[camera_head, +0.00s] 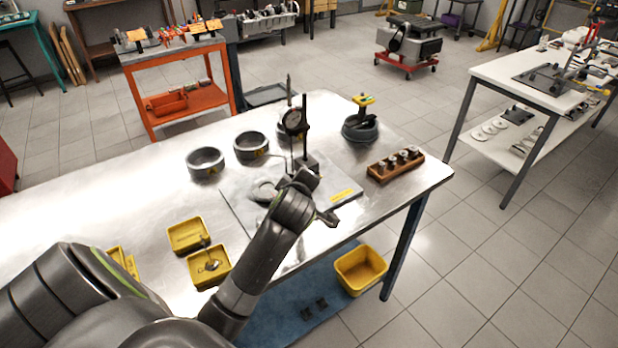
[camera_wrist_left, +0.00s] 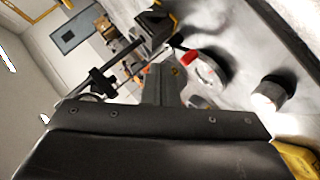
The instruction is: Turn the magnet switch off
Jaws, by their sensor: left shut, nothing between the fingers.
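The dial gauge stand (camera_head: 304,140) stands upright on a grey plate (camera_head: 240,208) on the metal bench, its round dial near the top of the post. Its dark magnet base (camera_head: 308,165) is partly hidden behind my left gripper (camera_head: 303,181). The gripper is shut and empty, right at the near side of the base; I cannot tell whether it touches. In the left wrist view the shut fingers (camera_wrist_left: 163,70) point toward a dark block (camera_wrist_left: 152,25) and a small red part (camera_wrist_left: 190,57). The switch and its position are not clear.
Two dark metal rings (camera_head: 205,162) (camera_head: 251,146) stand left of the plate. A wooden block with several metal parts (camera_head: 395,164) and a dark round part (camera_head: 360,128) are to the right. Yellow trays (camera_head: 187,235) lie at the near left. A yellow bin (camera_head: 360,270) is below the bench edge.

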